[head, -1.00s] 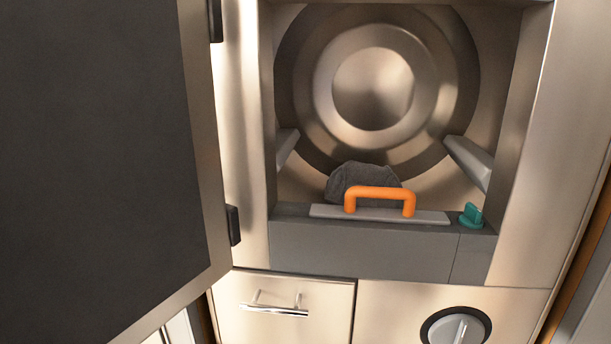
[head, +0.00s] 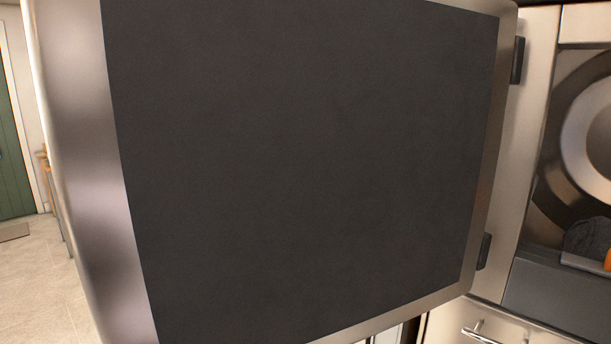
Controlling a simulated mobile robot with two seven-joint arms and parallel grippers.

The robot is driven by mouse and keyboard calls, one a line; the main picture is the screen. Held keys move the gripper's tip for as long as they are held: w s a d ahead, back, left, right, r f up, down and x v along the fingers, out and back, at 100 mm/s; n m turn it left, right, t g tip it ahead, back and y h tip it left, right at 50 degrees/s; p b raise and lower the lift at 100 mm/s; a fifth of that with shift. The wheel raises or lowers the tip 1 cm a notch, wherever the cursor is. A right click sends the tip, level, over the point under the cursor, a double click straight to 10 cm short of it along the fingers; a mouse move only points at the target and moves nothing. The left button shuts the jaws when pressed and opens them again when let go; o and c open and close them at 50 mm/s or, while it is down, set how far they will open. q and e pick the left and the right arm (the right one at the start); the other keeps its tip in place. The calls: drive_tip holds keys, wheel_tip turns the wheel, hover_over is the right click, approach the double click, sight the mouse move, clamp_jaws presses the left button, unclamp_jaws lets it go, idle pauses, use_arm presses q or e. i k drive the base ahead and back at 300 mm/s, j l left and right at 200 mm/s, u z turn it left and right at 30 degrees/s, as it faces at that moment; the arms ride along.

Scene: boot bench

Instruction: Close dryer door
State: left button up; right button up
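The dryer door (head: 300,170) stands wide open and fills most of the head view. It has a dark inner panel and a metal frame, and it hangs on dark hinges at its right edge, such as the upper hinge (head: 518,60). The dryer (head: 527,200) is partly in view at the right, with its round drum back (head: 590,130) showing through the opening. Neither of my grippers is in view. The outer side of the door is hidden.
A dark grey lump (head: 588,238) lies inside the dryer beside a partly seen orange handle (head: 608,261). A drawer with a metal handle (head: 490,336) is below. At the far left are a tiled floor (head: 35,285) and a green door (head: 14,130).

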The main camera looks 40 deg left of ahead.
sight(223, 171)
drive_tip(key=k+j+z, duration=0.25)
drive_tip(key=k+j, duration=0.25)
drive_tip(key=k+j+z, duration=0.3)
drive_tip(key=k+j, duration=0.15)
drive_tip(key=j, duration=0.15)
drive_tip(key=k+j+z, duration=0.1)
drive_tip(key=j+z, duration=0.15)
drive_tip(key=j, duration=0.5)
drive_tip(key=i+j+z, duration=0.1)
drive_tip(key=j, duration=0.25)
drive_tip(key=i+j, duration=0.2)
drive_tip(key=j, duration=0.15)
drive_tip(key=z, duration=0.05)
